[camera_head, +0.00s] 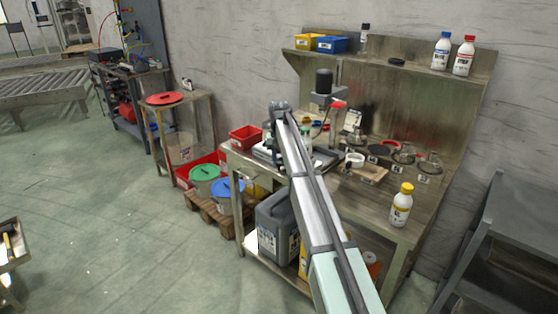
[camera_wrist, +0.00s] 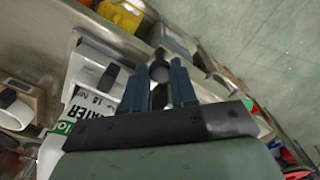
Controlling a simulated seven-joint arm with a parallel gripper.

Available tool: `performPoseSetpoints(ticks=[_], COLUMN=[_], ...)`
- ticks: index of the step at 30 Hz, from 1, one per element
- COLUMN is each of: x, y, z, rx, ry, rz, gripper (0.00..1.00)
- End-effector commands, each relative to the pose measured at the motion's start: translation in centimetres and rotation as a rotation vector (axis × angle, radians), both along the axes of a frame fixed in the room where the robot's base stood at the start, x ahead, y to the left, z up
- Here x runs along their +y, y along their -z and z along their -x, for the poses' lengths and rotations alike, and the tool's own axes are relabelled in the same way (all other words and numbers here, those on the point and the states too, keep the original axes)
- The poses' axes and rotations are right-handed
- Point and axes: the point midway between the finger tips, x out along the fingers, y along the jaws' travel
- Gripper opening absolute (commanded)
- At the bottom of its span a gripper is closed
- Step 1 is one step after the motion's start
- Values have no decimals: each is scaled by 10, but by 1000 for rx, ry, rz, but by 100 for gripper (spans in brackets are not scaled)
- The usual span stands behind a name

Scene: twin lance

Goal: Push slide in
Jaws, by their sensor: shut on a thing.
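In the wrist view my gripper (camera_wrist: 159,66) has its two blue fingers close together, one on each side of a small round dark grey knob (camera_wrist: 159,72). It is shut on this knob. The knob seems to belong to the slide, but the fingers and the dark gripper body hide most of what is behind it. In the head view my pale arm reaches across the steel workbench (camera_head: 398,228). The arm hides my gripper, the knob and the slide there.
A white labelled item (camera_wrist: 92,108) lies close left of the fingers in the wrist view. In the head view a red bin (camera_head: 245,137) is at the bench's left end, and glass flasks (camera_head: 428,166) and a yellow-capped bottle (camera_head: 401,207) stand to the right.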

Motion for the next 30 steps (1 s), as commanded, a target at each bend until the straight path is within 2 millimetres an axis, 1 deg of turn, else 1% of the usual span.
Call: performPoseSetpoints(ticks=[9, 14, 20, 30], x=[0, -6, -26, -69], y=[0, 0, -1, 0], z=[-1, -8, -30, -73], rx=[0, 0, -1, -1], ry=[-1, 0, 2, 1], rz=[-1, -1, -1, -1], gripper=[0, 0, 0, 0])
